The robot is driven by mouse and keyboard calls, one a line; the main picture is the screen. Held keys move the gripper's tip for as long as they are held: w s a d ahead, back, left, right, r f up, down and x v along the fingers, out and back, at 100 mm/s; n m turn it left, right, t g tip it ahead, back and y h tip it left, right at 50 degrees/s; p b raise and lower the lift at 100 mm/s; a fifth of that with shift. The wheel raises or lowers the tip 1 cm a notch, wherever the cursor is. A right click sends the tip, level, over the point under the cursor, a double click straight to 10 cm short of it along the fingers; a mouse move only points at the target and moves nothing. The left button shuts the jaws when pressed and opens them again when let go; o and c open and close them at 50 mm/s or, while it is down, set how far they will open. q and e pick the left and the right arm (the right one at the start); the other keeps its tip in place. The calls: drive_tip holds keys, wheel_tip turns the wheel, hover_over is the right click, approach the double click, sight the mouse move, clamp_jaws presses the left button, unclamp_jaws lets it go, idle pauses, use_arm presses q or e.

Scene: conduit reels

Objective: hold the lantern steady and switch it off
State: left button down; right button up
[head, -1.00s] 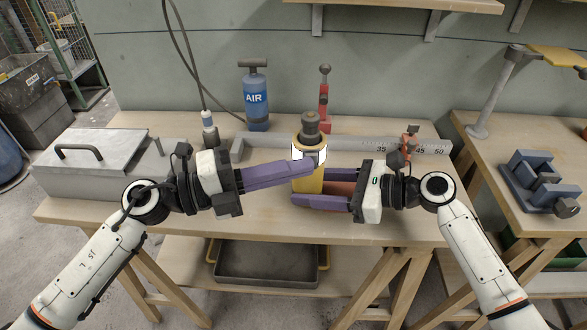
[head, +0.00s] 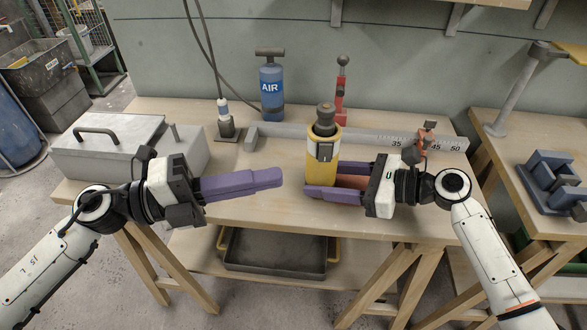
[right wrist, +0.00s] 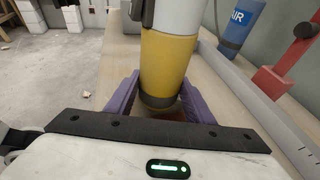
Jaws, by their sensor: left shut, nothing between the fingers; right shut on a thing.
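The lantern (head: 320,168) stands upright on the workbench, with a yellow body, a dark knob on top and a window at the front that looks grey and unlit. My right gripper (head: 322,182) is shut on its lower body, coming from the right. In the right wrist view the yellow lantern body (right wrist: 167,66) sits between the purple fingers, its top cut off by the frame. My left gripper (head: 279,177) is shut and empty, its fingertips a short gap to the left of the lantern. The switch cannot be made out clearly.
A long grey ruled rail (head: 375,141) runs behind the lantern. A blue air cylinder (head: 271,92) and a red lever tool (head: 341,95) stand at the back. A grey metal box (head: 110,152) is on the left. The front of the bench (head: 260,215) is clear.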

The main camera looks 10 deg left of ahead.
use_arm(q)
drive_tip(key=shift+v, duration=1.2)
drive_tip(key=shift+r, duration=0.1)
use_arm(e)
drive_tip(key=o, duration=0.9)
drive_tip(key=shift+d, duration=0.1)
